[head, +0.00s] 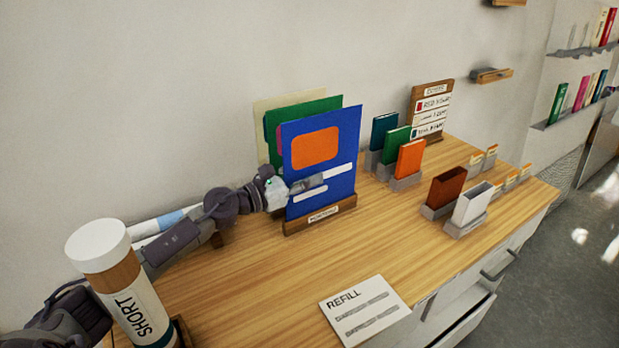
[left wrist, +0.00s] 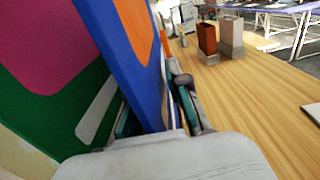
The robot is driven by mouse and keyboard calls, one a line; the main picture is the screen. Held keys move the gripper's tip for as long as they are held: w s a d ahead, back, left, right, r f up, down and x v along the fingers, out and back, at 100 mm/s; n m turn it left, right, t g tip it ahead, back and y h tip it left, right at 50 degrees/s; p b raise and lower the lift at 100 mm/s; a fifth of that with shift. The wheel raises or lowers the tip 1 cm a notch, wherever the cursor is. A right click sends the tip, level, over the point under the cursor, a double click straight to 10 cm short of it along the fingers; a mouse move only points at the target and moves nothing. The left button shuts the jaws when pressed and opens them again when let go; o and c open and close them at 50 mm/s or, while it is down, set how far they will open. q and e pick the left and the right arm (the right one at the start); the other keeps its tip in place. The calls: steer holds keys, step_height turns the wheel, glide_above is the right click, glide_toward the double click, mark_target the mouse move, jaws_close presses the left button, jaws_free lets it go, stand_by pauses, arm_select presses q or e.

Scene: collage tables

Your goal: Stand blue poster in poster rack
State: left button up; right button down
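The blue poster (head: 340,132), with an orange panel and white strips, stands upright in the front of the wooden poster rack (head: 345,211). Its lower edge is hidden behind the rack's front strip. A green poster (head: 318,106) and a cream one (head: 262,112) stand behind it. My left gripper (head: 305,185) is at the blue poster's left edge, one finger in front of its face. In the left wrist view, the blue poster (left wrist: 115,55) lies between the fingers, with a narrow gap at the right finger; the gripper looks slightly open. My right gripper is out of view.
Small holders with green (head: 396,143) and orange (head: 410,159) books stand right of the rack. A brown box (head: 447,187) and white box (head: 472,204) stand farther right. A REFILL card (head: 364,309) and SHORT tube (head: 130,300) are in front. The middle tabletop is clear.

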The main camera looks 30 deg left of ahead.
arm_select(q)
steer(key=shift+o, duration=1)
steer(key=v, duration=1.2)
